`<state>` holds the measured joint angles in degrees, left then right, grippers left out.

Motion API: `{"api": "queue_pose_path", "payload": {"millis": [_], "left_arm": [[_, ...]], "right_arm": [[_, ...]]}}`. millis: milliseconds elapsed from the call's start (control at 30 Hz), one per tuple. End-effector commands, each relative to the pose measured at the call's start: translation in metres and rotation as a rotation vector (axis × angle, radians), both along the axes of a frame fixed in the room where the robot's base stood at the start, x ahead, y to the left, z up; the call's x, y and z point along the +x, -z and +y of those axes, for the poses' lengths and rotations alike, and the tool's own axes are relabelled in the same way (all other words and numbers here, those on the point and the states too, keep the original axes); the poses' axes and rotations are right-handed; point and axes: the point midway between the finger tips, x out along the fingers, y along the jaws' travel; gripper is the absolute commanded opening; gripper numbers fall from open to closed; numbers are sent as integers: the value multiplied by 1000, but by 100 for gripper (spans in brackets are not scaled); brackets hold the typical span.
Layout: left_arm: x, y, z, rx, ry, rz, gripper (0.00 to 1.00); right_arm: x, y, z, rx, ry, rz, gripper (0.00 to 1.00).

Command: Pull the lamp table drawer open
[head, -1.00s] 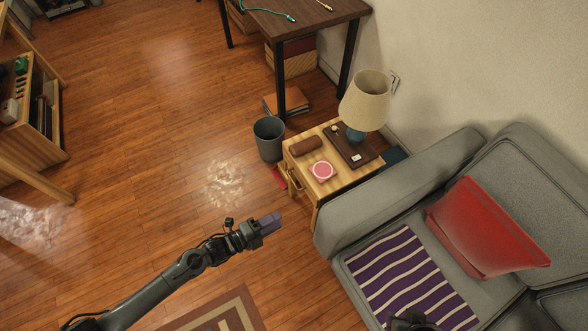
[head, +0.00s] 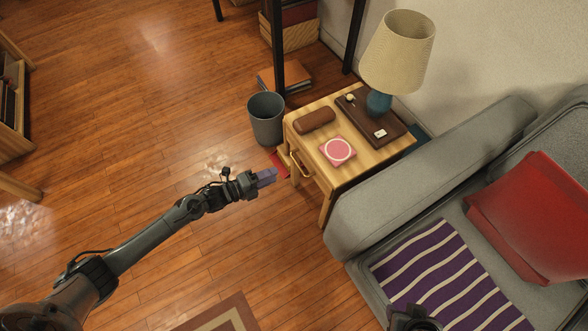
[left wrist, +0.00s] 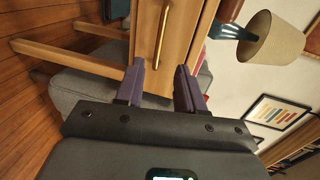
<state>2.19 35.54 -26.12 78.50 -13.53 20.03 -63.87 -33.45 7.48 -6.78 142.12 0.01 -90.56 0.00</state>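The lamp table (head: 362,166) is a light wood side table between the bin and the sofa. Its drawer (head: 308,178) faces left and looks shut, with a brass bar handle (head: 301,166). In the left wrist view the handle (left wrist: 161,37) runs along the drawer front, ahead of the gap between the fingers. My left gripper (head: 267,177) is a short way left of the handle, apart from it. In the left wrist view its purple fingers (left wrist: 160,90) are spread with nothing between them. My right gripper (head: 415,320) shows only as a dark part at the bottom edge; its fingers cannot be made out.
On the table stand a lamp (head: 398,50), a dark tray (head: 360,127), a brown case (head: 315,120) and a pink coaster (head: 338,150). A grey bin (head: 266,118) is at its left. A red book (head: 279,165) lies by its leg. The sofa (head: 425,165) is close on the right.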

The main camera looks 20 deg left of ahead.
Motion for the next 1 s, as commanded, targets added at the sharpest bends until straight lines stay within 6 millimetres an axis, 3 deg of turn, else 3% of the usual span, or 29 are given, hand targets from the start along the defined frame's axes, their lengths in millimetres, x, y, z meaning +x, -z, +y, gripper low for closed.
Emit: {"api": "queue_pose_path", "payload": {"millis": [500, 1000], "left_arm": [[60, 19, -47, -2, 1, -1, 38], [75, 20, -59, 0, 2, 2, 38]], "right_arm": [[2, 39, 3, 11, 5, -5, 43], [2, 46, 4, 13, 6, -3, 43]]}}
